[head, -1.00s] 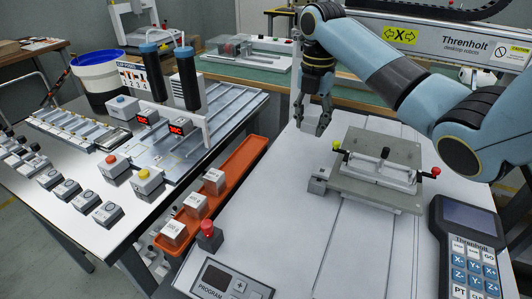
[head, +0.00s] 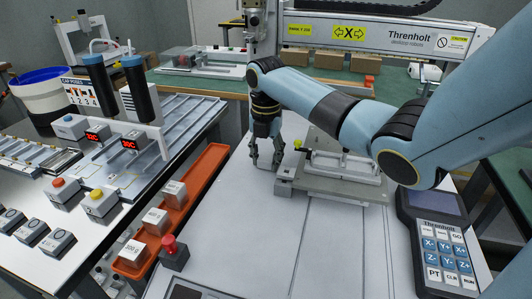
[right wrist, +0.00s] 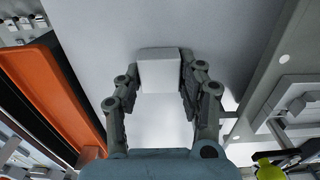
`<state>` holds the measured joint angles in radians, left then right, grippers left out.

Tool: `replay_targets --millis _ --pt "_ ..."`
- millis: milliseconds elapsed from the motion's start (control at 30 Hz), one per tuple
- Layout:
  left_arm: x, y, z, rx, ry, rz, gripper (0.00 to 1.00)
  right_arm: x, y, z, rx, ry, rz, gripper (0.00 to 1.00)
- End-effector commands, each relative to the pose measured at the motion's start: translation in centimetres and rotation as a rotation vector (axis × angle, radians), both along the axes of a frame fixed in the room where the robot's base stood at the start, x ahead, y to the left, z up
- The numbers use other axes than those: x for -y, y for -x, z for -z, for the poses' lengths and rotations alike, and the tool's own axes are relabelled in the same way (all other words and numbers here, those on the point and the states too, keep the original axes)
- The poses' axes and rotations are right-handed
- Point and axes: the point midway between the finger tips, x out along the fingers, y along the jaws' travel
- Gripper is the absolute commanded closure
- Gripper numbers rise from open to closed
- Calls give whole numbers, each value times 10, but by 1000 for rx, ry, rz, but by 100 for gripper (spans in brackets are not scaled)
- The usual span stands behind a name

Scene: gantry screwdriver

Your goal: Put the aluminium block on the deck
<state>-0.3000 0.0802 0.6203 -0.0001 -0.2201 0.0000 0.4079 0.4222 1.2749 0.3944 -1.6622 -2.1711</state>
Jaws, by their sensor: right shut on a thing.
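My right gripper (head: 265,160) points down over the white bed, just left of the grey plate with the clamp. In the right wrist view its two fingers (right wrist: 160,78) are shut on a light grey block (right wrist: 159,72), which I take as the aluminium block. In the head view the fingers mostly hide the block. The white bed (head: 245,215) lies under it; I cannot tell whether block and bed touch. The grey plate (head: 335,187) stands on the bed to the right. My left gripper is out of view.
An orange tray (head: 203,172) with several white blocks lies left of the bed, and a red button (head: 172,247) stands by its near end. A hand pendant (head: 445,245) is at right. The bed's front middle is clear. The gantry beam (head: 400,38) crosses behind.

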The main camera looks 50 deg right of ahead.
Motion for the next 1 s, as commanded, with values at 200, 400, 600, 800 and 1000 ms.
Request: replay_targets --millis 200,400,600,800,1000 --pt "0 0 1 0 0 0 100 0 0 3 0 0 0 53" --pt "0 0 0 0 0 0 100 0 0 3 0 0 1 39" --pt "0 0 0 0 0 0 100 0 0 1 0 0 1 39" --pt "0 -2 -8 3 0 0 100 1 -1 -28 3 3 1 39" --pt "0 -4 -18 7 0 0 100 1 -1 -75 4 3 1 39"
